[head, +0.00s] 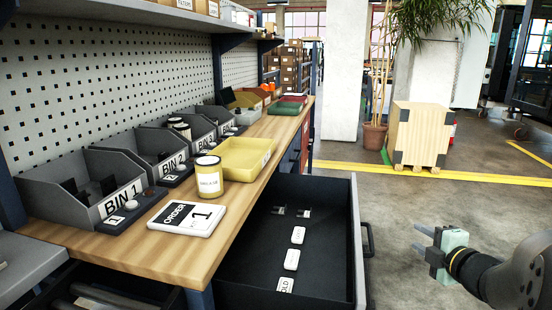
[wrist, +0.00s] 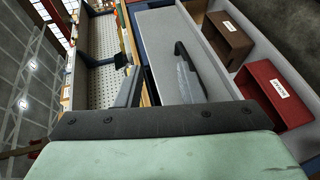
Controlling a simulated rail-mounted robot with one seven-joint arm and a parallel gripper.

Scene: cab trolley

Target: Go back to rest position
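My gripper (head: 424,241) is at the lower right of the head view, over the floor to the right of the open drawer. Its two fingers point left and stand apart, with nothing seen between them. It is clear of the drawer and the bench. In the wrist view, the pale green gripper body and a dark plate fill the bottom, and nothing is seen held there.
An open drawer (head: 358,240) juts from under the wooden bench (head: 110,250). The bench bears grey bins, a yellow tray (head: 243,158), a yellow jar (head: 209,180) and an order sign (head: 187,216). A wooden crate (head: 420,135) stands behind. The wrist view shows a red box (wrist: 276,93).

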